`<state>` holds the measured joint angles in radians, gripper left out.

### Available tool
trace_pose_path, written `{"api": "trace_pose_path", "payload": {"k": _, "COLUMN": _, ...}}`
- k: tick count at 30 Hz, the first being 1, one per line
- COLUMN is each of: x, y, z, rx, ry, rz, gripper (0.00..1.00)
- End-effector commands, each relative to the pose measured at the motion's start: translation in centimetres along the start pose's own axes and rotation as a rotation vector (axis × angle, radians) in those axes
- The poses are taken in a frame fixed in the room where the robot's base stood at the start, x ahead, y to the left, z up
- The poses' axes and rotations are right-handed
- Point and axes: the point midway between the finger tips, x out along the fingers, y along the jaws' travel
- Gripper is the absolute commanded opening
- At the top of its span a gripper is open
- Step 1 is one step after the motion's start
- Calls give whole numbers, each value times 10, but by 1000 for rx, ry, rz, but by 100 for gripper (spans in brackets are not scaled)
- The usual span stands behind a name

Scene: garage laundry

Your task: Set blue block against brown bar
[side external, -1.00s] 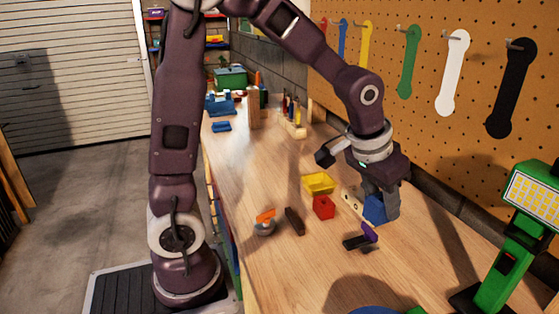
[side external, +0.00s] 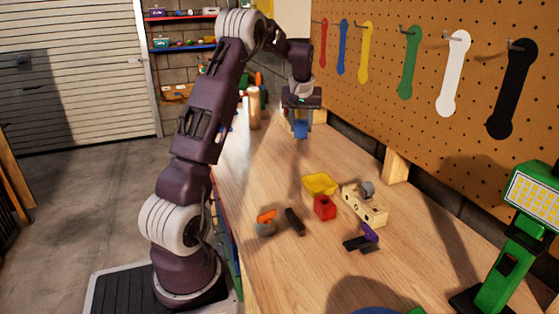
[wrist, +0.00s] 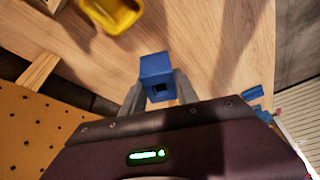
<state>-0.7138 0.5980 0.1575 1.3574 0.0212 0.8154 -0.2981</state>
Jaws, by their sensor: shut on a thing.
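The blue block (side external: 301,130) is held between the fingers of my gripper (side external: 301,120), high above the back part of the workbench. In the wrist view the blue block (wrist: 155,66) sits between the two grey fingertips (wrist: 158,92), with a dark square hole in its facing side. A dark brown bar (side external: 295,221) lies flat on the bench, nearer the camera and well apart from the block. The brown bar does not show in the wrist view.
Around the bar are a red block (side external: 324,207), a yellow bin (side external: 320,184), an orange and grey item (side external: 266,223), a pale wooden block with holes (side external: 364,207) and a purple and black item (side external: 361,240). A green lamp (side external: 508,245) stands at right.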

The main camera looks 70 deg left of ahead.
Motion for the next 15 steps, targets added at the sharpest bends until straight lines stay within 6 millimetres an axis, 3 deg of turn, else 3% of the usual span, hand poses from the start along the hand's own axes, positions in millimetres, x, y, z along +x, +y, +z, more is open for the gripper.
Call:
{"api": "trace_pose_path", "payload": {"k": 5, "x": 10, "y": -29, "z": -18, "rx": -64, "ry": 3, "rz": -33, "gripper": 0}}
{"api": "trace_pose_path", "payload": {"k": 15, "x": 58, "y": -26, "z": 4, "rx": -57, "ry": 0, "rz": -30, "gripper": 0}}
